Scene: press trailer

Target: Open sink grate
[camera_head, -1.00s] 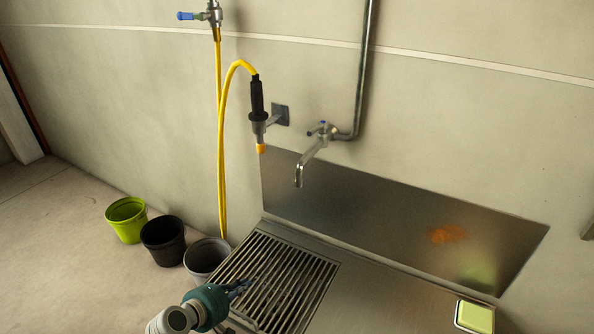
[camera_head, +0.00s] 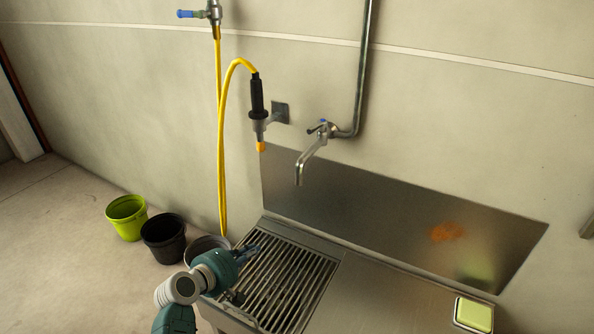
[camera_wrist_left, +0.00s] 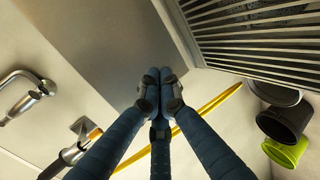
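The sink grate (camera_head: 290,275), a panel of parallel metal bars, lies flat in the left part of the steel sink counter (camera_head: 385,300). It also shows at the upper right of the left wrist view (camera_wrist_left: 265,35). My left gripper (camera_head: 250,252) is over the grate's left side, near its back left corner, and hides part of the bars. In the left wrist view, its blue fingers (camera_wrist_left: 158,76) come together at the tips with nothing seen between them. I cannot tell whether they touch the grate. My right gripper is not in view.
A grey pot (camera_head: 203,245), a black pot (camera_head: 163,240) and a green pot (camera_head: 127,218) stand left of the sink. A yellow hose (camera_head: 220,150) hangs behind, and a tap (camera_head: 310,158) sticks out from the wall. A green sponge (camera_head: 473,314) lies at right.

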